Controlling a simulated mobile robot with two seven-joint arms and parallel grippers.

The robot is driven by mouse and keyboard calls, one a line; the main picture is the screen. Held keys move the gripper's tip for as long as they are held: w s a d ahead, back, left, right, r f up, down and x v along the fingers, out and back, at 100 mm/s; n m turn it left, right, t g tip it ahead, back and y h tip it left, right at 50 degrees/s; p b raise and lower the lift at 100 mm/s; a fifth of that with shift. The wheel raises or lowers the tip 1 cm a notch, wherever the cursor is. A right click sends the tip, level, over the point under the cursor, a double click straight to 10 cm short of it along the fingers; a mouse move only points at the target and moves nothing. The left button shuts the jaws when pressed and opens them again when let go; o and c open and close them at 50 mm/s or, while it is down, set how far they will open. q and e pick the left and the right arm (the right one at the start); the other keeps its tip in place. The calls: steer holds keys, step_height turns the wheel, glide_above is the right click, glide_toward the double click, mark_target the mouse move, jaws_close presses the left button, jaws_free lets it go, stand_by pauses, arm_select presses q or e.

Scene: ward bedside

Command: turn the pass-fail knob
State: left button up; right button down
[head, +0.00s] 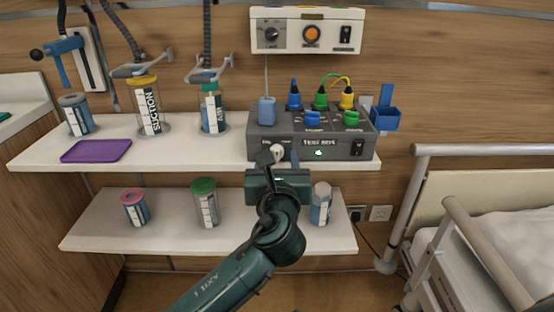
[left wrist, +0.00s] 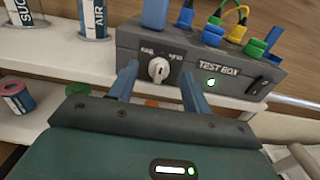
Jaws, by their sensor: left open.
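The grey test box (head: 338,146) stands on the upper shelf, with a lit green light on its front. Its white pass-fail knob (left wrist: 159,69) is on the left of the front face, with lettering above it; in the head view the knob (head: 277,151) is partly hidden by my gripper. My left gripper (head: 279,157) is in front of the box. In the left wrist view its two blue-grey fingers (left wrist: 160,82) are spread, one on each side of the knob. I cannot tell whether they touch it. My right gripper is not in view.
Blue, green and yellow plugs (head: 321,98) stand on the box, and a blue holder (head: 385,117) is at its right. Suction and air canisters (head: 150,112) and a purple tray (head: 96,150) are to the left. The lower shelf (head: 170,232) holds several jars. A bed (head: 490,230) is at right.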

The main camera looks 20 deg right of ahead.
mark_target(277, 153)
arm_select(q)
steer(key=shift+x, duration=1.1)
steer(key=shift+c, duration=0.6)
steer(key=c, duration=0.9)
